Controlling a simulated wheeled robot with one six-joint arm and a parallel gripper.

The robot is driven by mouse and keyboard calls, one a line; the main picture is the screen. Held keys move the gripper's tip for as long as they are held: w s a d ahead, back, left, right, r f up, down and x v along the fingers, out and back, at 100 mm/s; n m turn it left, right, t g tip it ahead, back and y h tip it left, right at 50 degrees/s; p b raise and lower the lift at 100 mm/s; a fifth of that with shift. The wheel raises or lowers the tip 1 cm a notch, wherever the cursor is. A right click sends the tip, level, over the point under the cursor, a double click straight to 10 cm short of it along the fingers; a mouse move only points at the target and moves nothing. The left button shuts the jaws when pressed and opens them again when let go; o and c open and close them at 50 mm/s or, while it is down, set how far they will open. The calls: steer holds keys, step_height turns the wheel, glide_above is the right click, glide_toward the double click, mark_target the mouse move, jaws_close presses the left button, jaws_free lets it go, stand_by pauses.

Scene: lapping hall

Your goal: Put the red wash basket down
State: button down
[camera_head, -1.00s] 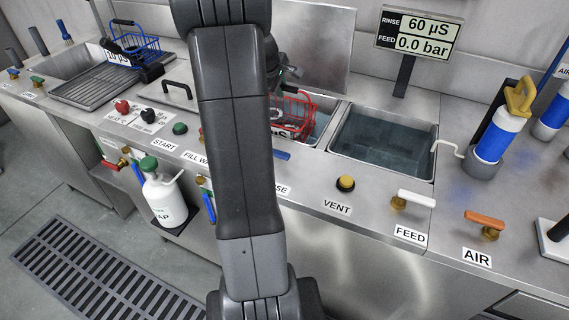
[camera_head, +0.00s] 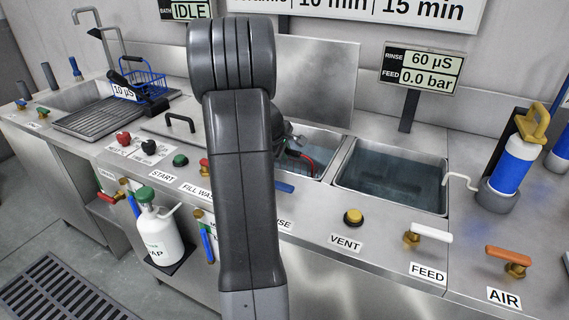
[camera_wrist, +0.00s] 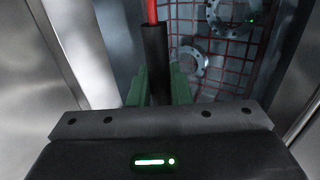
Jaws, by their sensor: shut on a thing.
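The red wash basket (camera_head: 308,158) is inside the left open tank (camera_head: 327,138). In the head view only a little of its red wire shows beside my arm, at or below the tank rim. In the wrist view my gripper (camera_wrist: 165,88) has its green fingers shut at the black grip (camera_wrist: 154,48) of the basket's red handle. The red wire mesh (camera_wrist: 228,68) lies below, with metal flanged parts (camera_wrist: 188,64) in it. I cannot tell whether the basket touches the tank floor.
A water-filled tank (camera_head: 390,180) is to the right. The VENT button (camera_head: 353,216) and FEED valve (camera_head: 428,238) sit along the front edge. Steel walls stand close on both sides in the wrist view.

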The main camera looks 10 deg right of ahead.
steer(key=shift+f+b, duration=0.4)
steer(key=shift+f, duration=1.1)
steer(key=c, duration=1.3)
jaws_free()
steer(key=shift+f, duration=0.15)
steer(key=shift+c, duration=0.2)
steer(key=p+v, duration=0.2)
steer(key=v, duration=1)
